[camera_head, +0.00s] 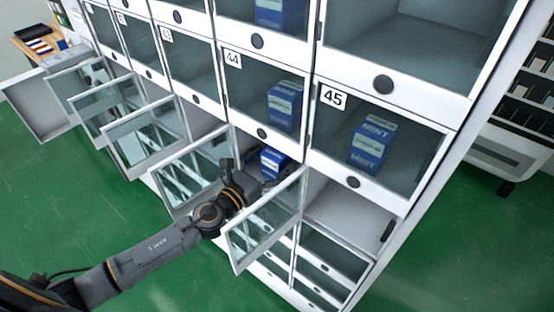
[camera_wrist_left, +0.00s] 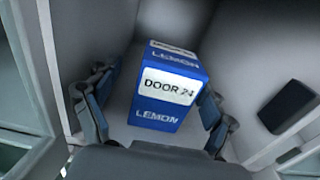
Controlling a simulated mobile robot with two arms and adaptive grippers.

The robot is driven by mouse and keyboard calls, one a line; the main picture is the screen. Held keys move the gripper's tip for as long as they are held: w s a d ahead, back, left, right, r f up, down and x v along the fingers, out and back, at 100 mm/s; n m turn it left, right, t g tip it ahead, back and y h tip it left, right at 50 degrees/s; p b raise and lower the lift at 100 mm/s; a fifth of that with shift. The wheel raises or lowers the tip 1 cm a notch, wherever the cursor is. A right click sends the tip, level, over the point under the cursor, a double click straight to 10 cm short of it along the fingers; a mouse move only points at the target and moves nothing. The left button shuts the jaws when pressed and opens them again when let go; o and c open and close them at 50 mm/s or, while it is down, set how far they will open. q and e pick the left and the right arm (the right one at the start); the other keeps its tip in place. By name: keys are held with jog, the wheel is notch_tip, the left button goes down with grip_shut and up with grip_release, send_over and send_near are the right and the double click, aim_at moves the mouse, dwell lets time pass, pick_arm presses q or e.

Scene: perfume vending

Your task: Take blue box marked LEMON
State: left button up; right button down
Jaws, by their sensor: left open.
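The blue box marked LEMON (camera_wrist_left: 162,88) stands in an open compartment. A white label on it reads DOOR 24. The box also shows in the head view (camera_head: 274,162), partly hidden by my gripper. My left gripper (camera_head: 250,172) reaches into this compartment from the front. In the left wrist view my left gripper (camera_wrist_left: 158,104) is open, with one finger on each side of the box. Gaps show between the fingers and the box. My right gripper is in neither view.
The compartment's glass door (camera_head: 265,222) hangs open just right of my arm. Another open glass door (camera_head: 192,170) is to its left, and several more stand open further left. Closed compartments above, such as 45 (camera_head: 333,97), hold blue boxes, one marked MINT (camera_head: 372,145). The green floor (camera_head: 60,215) is clear.

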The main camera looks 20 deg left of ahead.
pick_arm(q)
jog(key=x, duration=0.2)
jog(key=p+x, duration=0.1)
jog(key=x, duration=0.2)
jog(key=shift+d, duration=0.4)
jog(key=c, duration=1.2)
